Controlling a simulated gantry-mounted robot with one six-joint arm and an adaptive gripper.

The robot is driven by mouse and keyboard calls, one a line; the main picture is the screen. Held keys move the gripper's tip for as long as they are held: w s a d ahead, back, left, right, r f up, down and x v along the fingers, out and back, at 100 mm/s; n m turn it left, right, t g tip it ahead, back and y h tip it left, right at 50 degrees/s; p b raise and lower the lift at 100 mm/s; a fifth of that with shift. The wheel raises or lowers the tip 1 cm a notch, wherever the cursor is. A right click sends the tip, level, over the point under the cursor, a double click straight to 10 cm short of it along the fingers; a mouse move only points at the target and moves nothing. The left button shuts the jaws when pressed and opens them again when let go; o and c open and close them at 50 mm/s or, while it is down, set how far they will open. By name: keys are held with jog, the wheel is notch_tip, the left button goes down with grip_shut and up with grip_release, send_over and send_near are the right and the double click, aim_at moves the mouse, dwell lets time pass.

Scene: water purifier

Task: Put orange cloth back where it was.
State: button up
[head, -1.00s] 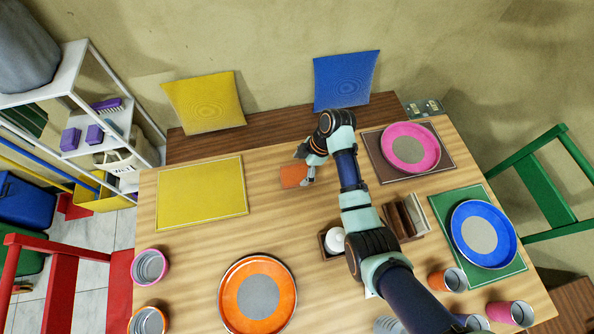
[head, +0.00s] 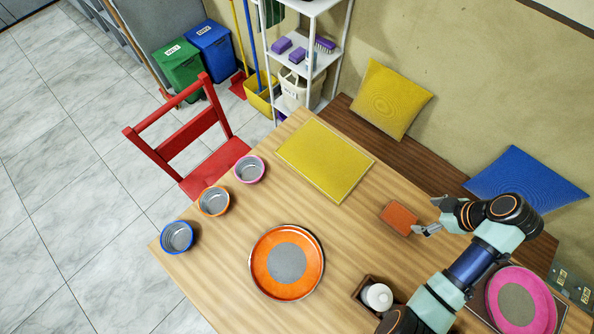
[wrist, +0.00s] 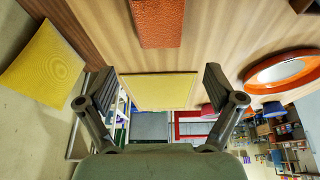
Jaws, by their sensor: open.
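The orange cloth (head: 398,218) is a small, flat orange rectangle on the wooden table, near the back edge and to the right of the yellow placemat (head: 325,160). My gripper (head: 427,215) is just to the right of the cloth in the head view, with its fingers spread. In the wrist view my gripper (wrist: 157,85) is open with nothing between its fingers. The cloth (wrist: 158,22) shows there at the top edge, partly cut off and outside the fingers.
An orange plate (head: 287,262) and several cups stand toward the table's left and front. A brown holder with a white container (head: 377,297) is near my arm. A white shelf (head: 300,60) with purple sponges and a brush stands behind. A red chair (head: 205,145) is at left.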

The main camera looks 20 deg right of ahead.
jog(key=w+a+r+m+t+h, duration=0.1)
jog(key=w+a+r+t, duration=0.1)
jog(key=w+a+r, duration=0.5)
jog(key=w+a+m+t+h, duration=0.1)
jog(key=w+a, duration=0.3)
jog(key=a, duration=0.7)
jog(key=w+a+r+m+t+h, duration=0.1)
jog(key=w+a+r+t, duration=0.1)
jog(key=w+a+r, duration=0.35)
jog(key=s+a+r+m+t, duration=0.1)
jog(key=a+r, duration=0.3)
jog(key=a, duration=0.4)
jog(key=s+a+r+m+t+y, duration=0.1)
jog(key=s+a+r+m+t, duration=0.1)
jog(key=a, duration=0.6)
notch_tip(320, 180, up, 2)
jog(key=shift+a+r+t, duration=0.2)
jog(key=shift+a+t, duration=0.1)
jog(key=shift+t, duration=0.2)
